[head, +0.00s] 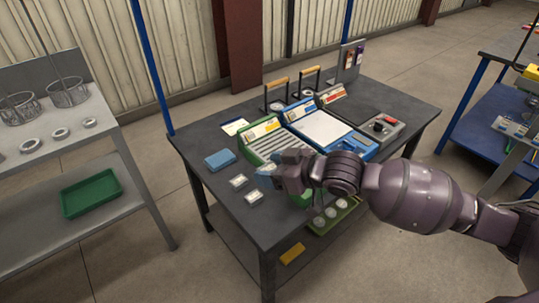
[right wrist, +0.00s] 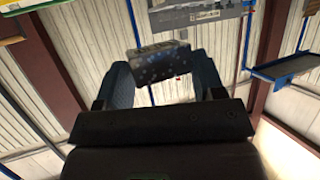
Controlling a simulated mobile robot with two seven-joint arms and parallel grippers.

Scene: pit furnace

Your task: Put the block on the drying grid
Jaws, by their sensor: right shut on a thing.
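My right gripper (head: 268,171) reaches in from the right over the front part of the dark table. In the right wrist view, its two blue fingers (right wrist: 166,84) are shut on a dark, speckled block (right wrist: 158,64), held between the fingertips. A green-framed unit with grey slats (head: 262,150), which looks like the drying grid, stands on the table just behind the gripper. The hand hides its near right part. My left gripper is not in view.
A blue unit with a white top (head: 318,127) stands right of the slatted one, and a grey control box (head: 379,127) further right. A blue sponge-like pad (head: 220,160) and two small pale pieces (head: 239,181) lie on the table's left. A shelf with baskets stands left.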

